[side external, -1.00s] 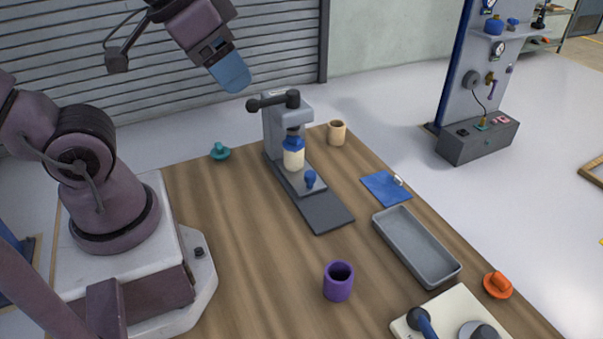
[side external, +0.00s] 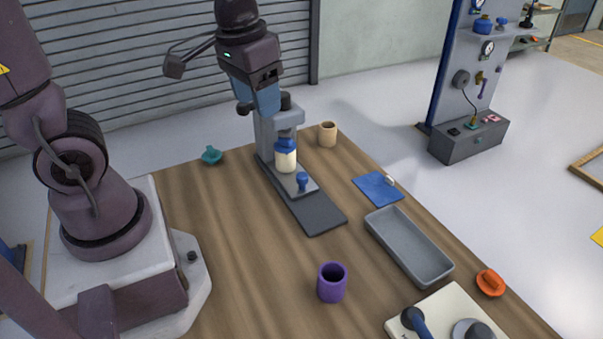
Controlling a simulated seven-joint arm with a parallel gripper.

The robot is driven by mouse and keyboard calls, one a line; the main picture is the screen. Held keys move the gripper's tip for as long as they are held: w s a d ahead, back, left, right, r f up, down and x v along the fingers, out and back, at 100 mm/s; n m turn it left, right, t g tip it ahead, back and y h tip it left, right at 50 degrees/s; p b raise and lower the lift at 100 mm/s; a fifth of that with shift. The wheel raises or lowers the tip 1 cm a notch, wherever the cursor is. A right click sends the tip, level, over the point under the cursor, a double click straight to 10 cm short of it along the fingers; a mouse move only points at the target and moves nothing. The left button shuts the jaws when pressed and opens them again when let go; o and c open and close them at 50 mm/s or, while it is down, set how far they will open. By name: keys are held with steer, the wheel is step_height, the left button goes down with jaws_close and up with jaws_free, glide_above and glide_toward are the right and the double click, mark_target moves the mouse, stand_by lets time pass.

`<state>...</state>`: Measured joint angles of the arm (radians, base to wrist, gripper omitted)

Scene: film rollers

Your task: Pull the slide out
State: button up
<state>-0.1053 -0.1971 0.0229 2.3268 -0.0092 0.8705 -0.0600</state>
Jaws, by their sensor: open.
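The slide (side external: 305,192) is a grey plate on a dark grey base (side external: 322,218), with a small blue knob (side external: 302,180) near its front end. A cream cylinder with a blue top (side external: 286,158) stands on the slide's rear part, under the head of a grey press (side external: 265,132). My gripper (side external: 258,112) has blue fingers pointing down at the press's upper left, overlapping its dark lever in the picture. I cannot tell if they touch. It is open, holds nothing visible, and is above and behind the knob.
A purple cup (side external: 332,283) stands in front, and a grey tray (side external: 408,246) lies to the right. A tan cup (side external: 327,133), a blue cloth (side external: 378,188), a teal knobbed piece (side external: 211,155) and an orange one (side external: 490,283) lie around. The wood left of the base is clear.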

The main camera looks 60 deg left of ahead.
mark_target(302, 175)
steer(key=shift+w+a+f+n+g, duration=0.4)
steer(key=shift+w+a+f+n, duration=1.25)
steer(key=shift+w+f, duration=1.35)
steer(key=shift+w+a+f+n+g, duration=0.4)
steer(key=shift+w+a+f+n, duration=1.25)
steer(key=shift+w+f, duration=1.25)
steer(key=f, duration=1.2)
steer(key=shift+s+d+f, duration=0.2)
steer(key=shift+s+f, duration=0.15)
steer(key=shift+c, duration=0.5)
jaws_close()
steer(key=d, duration=1)
steer(key=shift+d+r, duration=0.1)
steer(key=shift+d, duration=0.25)
